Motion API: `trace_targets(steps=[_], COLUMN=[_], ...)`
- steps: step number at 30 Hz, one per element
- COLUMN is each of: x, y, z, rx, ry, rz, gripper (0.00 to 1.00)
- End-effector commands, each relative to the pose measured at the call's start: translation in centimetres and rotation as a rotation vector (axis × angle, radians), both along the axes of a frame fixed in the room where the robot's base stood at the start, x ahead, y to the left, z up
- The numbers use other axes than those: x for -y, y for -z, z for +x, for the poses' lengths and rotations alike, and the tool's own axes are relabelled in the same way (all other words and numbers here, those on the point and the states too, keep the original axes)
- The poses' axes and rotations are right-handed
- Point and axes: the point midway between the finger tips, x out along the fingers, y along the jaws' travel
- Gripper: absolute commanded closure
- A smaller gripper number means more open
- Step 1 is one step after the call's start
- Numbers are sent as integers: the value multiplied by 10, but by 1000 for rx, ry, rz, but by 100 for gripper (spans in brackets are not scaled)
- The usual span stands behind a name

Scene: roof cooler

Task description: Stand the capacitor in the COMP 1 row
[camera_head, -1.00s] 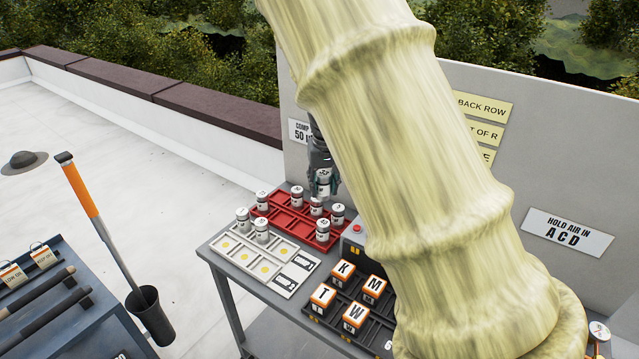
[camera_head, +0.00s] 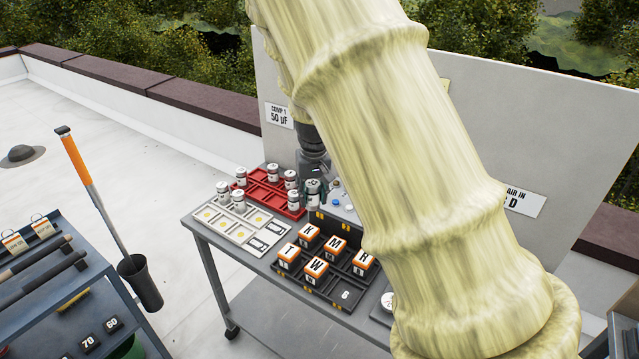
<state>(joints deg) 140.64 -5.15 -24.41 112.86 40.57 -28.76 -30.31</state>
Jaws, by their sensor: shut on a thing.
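My gripper (camera_head: 313,177) is shut on a white-and-grey capacitor (camera_head: 313,194) at the right end of the red tray (camera_head: 262,194). Whether the capacitor is clear of the tray is too small to tell. The cream rack (camera_head: 213,228) lies in front of the red tray, with yellow dots in its pockets and black row labels (camera_head: 275,228) at its right end, blurred here. Two capacitors (camera_head: 223,190) (camera_head: 238,200) stand at its back left. Several others, such as one capacitor (camera_head: 294,199), stand in the red tray. The wall sign (camera_head: 279,116) reads COMP 1, 50 µF.
A black tray (camera_head: 352,297) with orange-and-white lettered blocks sits at the front right of the table. A grey box (camera_head: 343,212) with knobs stands right of the held capacitor. My pale sleeved arm hides much of the right side. The wall panel (camera_head: 380,110) rises behind.

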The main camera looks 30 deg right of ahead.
Motion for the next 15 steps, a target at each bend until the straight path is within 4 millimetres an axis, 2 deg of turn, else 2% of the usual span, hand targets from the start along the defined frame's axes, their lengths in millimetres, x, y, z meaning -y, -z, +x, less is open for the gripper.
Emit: trace_targets(steps=[8, 11, 15], x=[-48, -72, -115], y=[39, 59, 94], z=[-21, -31, -48], rx=[-3, -4, -6], ry=[-73, -111, -177], rz=[4, 4, 5], gripper=[88, 88, 88])
